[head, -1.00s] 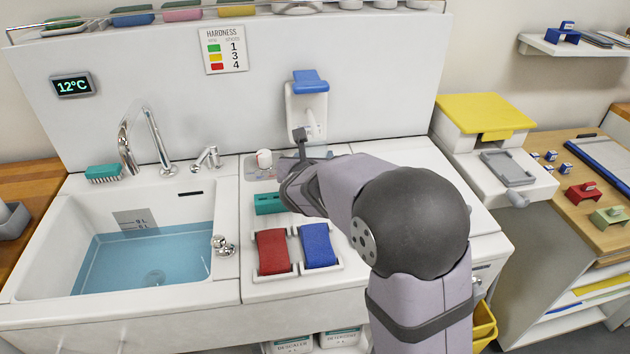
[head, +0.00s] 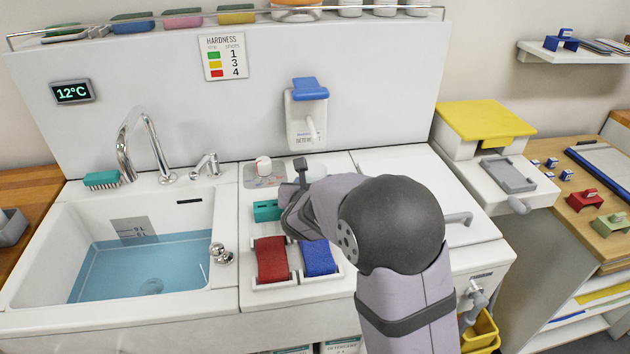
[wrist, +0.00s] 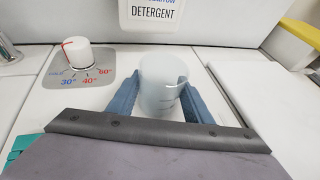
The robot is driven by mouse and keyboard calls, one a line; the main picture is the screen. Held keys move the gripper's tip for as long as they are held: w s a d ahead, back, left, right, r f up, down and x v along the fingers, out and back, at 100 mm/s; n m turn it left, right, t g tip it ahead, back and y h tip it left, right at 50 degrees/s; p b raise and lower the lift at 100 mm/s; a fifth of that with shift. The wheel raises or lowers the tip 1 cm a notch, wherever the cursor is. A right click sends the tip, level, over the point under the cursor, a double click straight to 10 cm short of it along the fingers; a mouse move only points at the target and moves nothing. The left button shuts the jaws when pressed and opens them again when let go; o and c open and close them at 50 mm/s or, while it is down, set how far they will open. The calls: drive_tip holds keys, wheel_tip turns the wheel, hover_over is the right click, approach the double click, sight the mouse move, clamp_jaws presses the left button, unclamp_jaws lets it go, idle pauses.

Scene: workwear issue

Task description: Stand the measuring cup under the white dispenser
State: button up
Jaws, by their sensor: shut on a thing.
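The measuring cup (wrist: 160,82) is a clear, frosted cup with marks on its side, upright in the wrist view. My gripper (wrist: 162,100) is shut on it, with a blue finger on each side. In the head view my arm hides most of the cup and the fingers. The white dispenser (head: 305,118) with a blue lever top hangs on the back panel. Its DETERGENT label (wrist: 153,13) shows beyond the cup in the wrist view. I cannot tell whether the cup's base touches the worktop.
A white temperature knob (wrist: 76,54) on a grey plate is left of the cup. A teal block (head: 266,210) and red (head: 271,258) and blue (head: 319,257) pads lie nearer the front. The sink (head: 150,265) is at left.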

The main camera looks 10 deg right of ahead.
drive_tip(key=o, duration=1)
drive_tip(key=shift+r, duration=0.1)
drive_tip(key=v, duration=1.2)
